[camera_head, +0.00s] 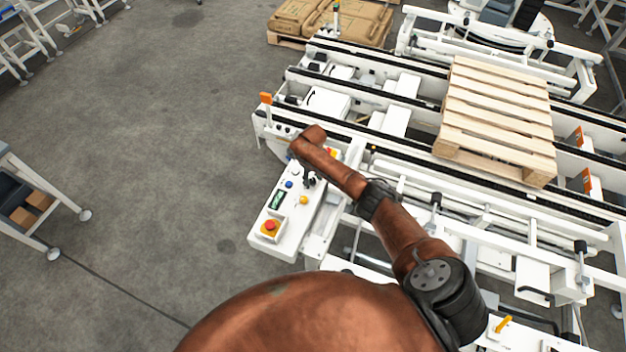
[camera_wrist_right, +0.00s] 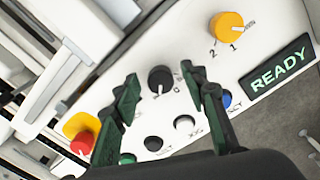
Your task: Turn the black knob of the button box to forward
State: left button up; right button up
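The button box (camera_head: 265,242) is a white panel at the edge of the conveyor in the head view. In the wrist view its black knob (camera_wrist_right: 160,79) has a white mark pointing down toward a 0. My right gripper (camera_wrist_right: 160,82) is open, with its dark green-black fingers on either side of the knob. Gaps show between knob and fingers; the height of the tips above the panel is unclear. My left gripper is not in view.
A yellow knob (camera_wrist_right: 228,27) and a READY display (camera_wrist_right: 277,72) lie right of the black knob. White (camera_wrist_right: 184,124), black (camera_wrist_right: 153,143) and blue (camera_wrist_right: 226,98) buttons sit below. A red emergency button (camera_head: 269,225) is at the near end. A wooden pallet (camera_head: 497,115) rests on the conveyor.

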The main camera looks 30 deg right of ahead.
aim_at(313, 181)
notch_tip(313, 181, up, 12)
dwell(0.6)
dwell(0.4)
